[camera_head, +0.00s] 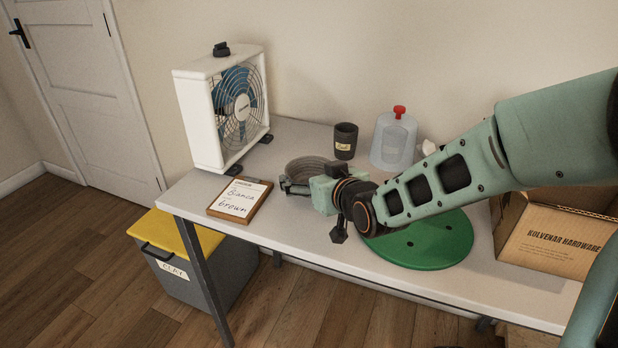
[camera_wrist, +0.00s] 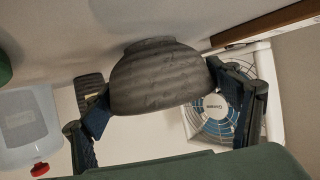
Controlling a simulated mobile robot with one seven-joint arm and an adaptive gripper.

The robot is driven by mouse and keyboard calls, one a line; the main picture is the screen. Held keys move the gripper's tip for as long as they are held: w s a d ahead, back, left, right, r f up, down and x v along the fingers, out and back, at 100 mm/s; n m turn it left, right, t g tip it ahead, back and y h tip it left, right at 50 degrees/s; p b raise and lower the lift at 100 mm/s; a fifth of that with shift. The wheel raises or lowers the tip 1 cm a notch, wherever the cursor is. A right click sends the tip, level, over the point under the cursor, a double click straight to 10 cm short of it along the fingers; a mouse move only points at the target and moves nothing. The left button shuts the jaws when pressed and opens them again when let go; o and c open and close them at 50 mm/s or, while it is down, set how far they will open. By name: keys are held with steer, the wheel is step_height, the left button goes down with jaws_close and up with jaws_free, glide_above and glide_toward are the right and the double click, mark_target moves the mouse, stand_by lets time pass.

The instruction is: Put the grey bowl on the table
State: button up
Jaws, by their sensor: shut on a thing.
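The grey bowl (camera_head: 308,166) shows in the head view at the middle of the white table (camera_head: 285,137), partly hidden by my gripper (camera_head: 298,187). In the wrist view the bowl (camera_wrist: 158,80) sits between the two fingers of my gripper (camera_wrist: 165,108), which are shut on it. The picture there is turned over, so the bowl's narrow foot faces the table surface (camera_wrist: 75,40) at the top. The bowl looks upright and at or just above the table. I cannot tell whether its foot touches.
A white fan (camera_head: 205,115) and clipboard (camera_head: 240,199) are left of the bowl. A dark cup (camera_head: 345,141) and clear red-topped container (camera_head: 393,142) stand behind. A green disc (camera_head: 432,242) lies under my arm, and a cardboard box (camera_head: 545,240) is at right.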

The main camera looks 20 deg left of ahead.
steer(key=shift+r, duration=0.2)
steer(key=shift+f, duration=0.15)
steer(key=o, duration=1.4)
steer(key=shift+c, duration=0.2)
